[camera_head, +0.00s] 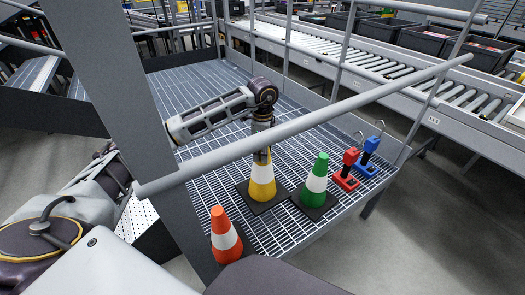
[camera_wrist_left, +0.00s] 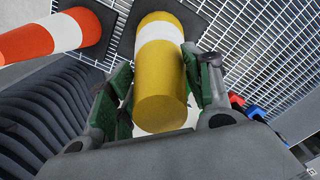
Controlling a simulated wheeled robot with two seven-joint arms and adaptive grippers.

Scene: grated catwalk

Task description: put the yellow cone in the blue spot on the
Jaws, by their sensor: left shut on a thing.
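The yellow cone (camera_head: 263,190) with a white band and a dark square base is upright at the grated catwalk, in the middle of the head view. My left gripper (camera_head: 262,155) reaches down from above and is shut on its top, hiding the tip. In the left wrist view the yellow cone (camera_wrist_left: 160,100) sits between the two green-padded fingers (camera_wrist_left: 163,95). I cannot tell whether its base touches the grating. I cannot make out a blue spot; a blue block-shaped device (camera_head: 368,152) stands at the right. My right gripper is not in view.
A green cone (camera_head: 317,182) stands close right of the yellow one, and an orange cone (camera_head: 225,238) stands front left. A red device (camera_head: 347,168) is beside the blue one. A grey handrail (camera_head: 330,105) crosses in front of my arm. Free grating (camera_head: 205,85) lies behind.

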